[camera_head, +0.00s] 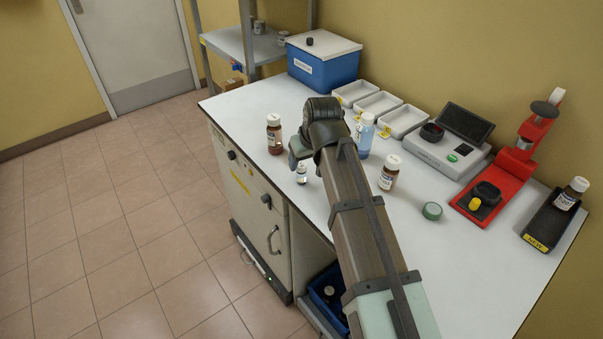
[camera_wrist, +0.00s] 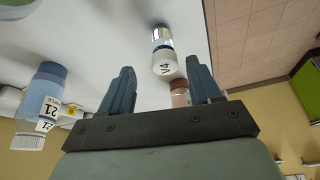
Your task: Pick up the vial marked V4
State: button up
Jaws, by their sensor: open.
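The vial marked V4 (camera_wrist: 165,64) is a small clear vial with a white cap bearing "V4" in the wrist view. It appears between my open, empty fingertips (camera_wrist: 160,66), apart from both. In the head view, a small vial (camera_head: 301,174) stands upright on the white bench near its front edge, just below my gripper (camera_head: 298,155). My arm covers part of the bench beside it, and its marking is too small to read there.
White trays (camera_head: 404,121), an instrument (camera_head: 440,150) and a red press (camera_head: 497,184) line the back.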

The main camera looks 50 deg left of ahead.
aim_at(302, 165)
jog(key=shift+s+x, duration=0.15)
jog(key=shift+x, duration=1.2)
jog(key=shift+s+x, duration=0.1)
jog(key=shift+x, duration=1.2)
jog(key=shift+a, duration=0.1)
jog(key=shift+c, duration=0.4)
jog(key=c, duration=1)
jog(key=shift+r, duration=0.1)
